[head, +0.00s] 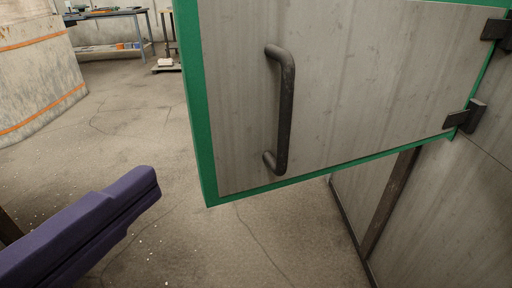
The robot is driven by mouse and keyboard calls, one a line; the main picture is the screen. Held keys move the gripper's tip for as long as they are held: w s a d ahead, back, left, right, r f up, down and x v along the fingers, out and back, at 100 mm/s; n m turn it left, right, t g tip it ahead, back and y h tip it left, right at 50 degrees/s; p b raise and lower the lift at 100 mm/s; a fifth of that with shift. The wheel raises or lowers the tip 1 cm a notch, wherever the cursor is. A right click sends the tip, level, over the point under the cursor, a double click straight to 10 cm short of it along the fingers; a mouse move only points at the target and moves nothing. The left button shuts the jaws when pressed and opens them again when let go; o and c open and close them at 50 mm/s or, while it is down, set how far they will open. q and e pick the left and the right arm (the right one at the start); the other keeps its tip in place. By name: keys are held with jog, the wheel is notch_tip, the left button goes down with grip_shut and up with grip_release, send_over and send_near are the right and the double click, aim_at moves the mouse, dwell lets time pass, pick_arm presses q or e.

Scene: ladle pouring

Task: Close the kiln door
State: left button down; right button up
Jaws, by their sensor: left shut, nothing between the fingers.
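The kiln door (370,95) is a grey metal panel with a green edge, filling the upper right of the head view. It stands swung open, with dark hinges (465,118) at its right side joining it to the grey kiln body (450,215). A dark bar handle (286,110) is upright near the door's left edge. My left gripper (150,186), purple, comes in from the lower left. It is shut and empty, apart from the door, left of and below the handle. My right gripper is out of view. The kiln's opening is not seen.
A large pale cylinder with orange bands (35,65) stands at the far left. A workbench (108,20) with items on it is at the back, beside a low wheeled stand (166,64). The concrete floor (130,125) between is mostly clear, with small pale specks.

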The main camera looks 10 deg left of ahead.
pick_arm(q)
notch_tip(320, 180, down, 2)
jog(key=m+b, duration=0.1)
jog(key=b, duration=0.1)
send_near(226, 111)
jog(key=w+d, duration=0.2)
jog(key=d, duration=0.1)
jog(key=w, duration=0.1)
jog(key=w+a, duration=0.1)
jog(key=shift+w+a+f+m+t, duration=0.25)
jog(key=shift+w+f+m+t, duration=0.05)
jog(key=shift+w+f+t, duration=0.1)
jog(key=shift+w+a, duration=0.3)
jog(key=shift+w, duration=0.1)
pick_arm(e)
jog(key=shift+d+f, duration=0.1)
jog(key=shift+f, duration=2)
